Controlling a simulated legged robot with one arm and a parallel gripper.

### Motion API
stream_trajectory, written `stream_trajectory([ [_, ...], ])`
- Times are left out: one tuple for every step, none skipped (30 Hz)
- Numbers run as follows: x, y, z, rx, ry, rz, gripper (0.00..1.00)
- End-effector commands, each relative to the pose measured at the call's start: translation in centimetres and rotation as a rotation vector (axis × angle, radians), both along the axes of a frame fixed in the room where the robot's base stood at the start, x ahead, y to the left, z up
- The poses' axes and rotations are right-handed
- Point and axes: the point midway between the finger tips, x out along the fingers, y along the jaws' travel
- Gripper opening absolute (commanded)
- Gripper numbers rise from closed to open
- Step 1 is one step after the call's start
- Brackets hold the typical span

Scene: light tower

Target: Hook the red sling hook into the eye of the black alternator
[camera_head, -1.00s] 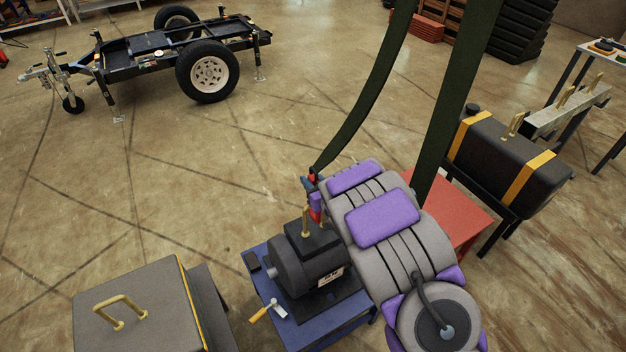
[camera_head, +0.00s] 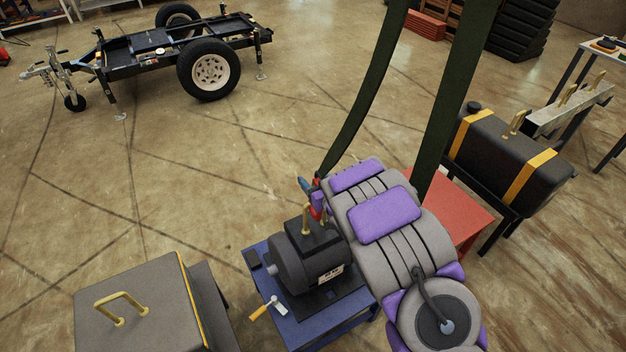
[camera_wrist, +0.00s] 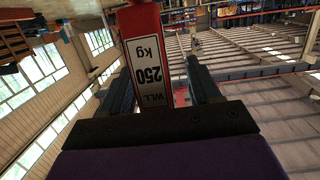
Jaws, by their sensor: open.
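The black alternator (camera_head: 305,262) sits on a blue stand, with its upright brass eye (camera_head: 307,217) on top. The red sling hook (camera_head: 316,212) hangs at the lower end of the dark green sling, right beside the eye. I cannot tell whether its tip is through the eye. In the wrist view the hook's red body (camera_wrist: 146,55), labelled WLL 250 kg, stands between the open jaws of my gripper (camera_wrist: 160,85). My arm partly hides the hook and the alternator's right side in the head view.
The green sling straps (camera_head: 372,85) rise past my arm. A handled tool (camera_head: 268,308) lies on the blue stand (camera_head: 320,332). A grey box with a brass handle (camera_head: 135,300) stands at left, a black tank (camera_head: 500,150) at right. Open floor lies behind, before the trailer (camera_head: 170,50).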

Motion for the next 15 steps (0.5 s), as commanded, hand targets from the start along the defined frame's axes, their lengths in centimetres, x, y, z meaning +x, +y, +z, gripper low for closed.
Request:
stream_trajectory([
  [0.0,0.0,0.0,0.000,0.000,0.000,0.62],
  [0.0,0.0,0.0,0.000,0.000,0.000,0.62],
  [0.0,0.0,-0.1,-0.001,0.002,0.000,0.62],
  [-0.1,0.0,-0.1,-0.001,0.002,0.000,0.62],
  [-0.1,-0.1,-0.1,-0.001,0.002,0.000,0.62],
  [-0.2,-0.1,-0.1,-0.002,0.003,0.000,0.62],
  [-0.3,-0.2,0.0,-0.002,0.003,0.000,0.62],
  [-0.5,-0.3,0.0,-0.003,0.004,-0.001,0.62],
  [-0.8,-0.5,0.0,-0.004,0.006,-0.001,0.62],
  [-1.1,-0.7,0.0,-0.005,0.007,-0.002,0.62],
  [-1.5,-0.9,0.1,-0.005,0.007,-0.002,0.62],
  [-1.9,-1.2,0.2,-0.005,0.005,-0.002,0.62],
  [-2.3,-1.4,0.4,-0.004,0.004,-0.001,0.62],
  [-2.7,-1.7,0.5,-0.004,0.004,-0.002,0.62],
  [-3.4,-2.1,0.5,-0.006,0.006,-0.003,0.62],
])
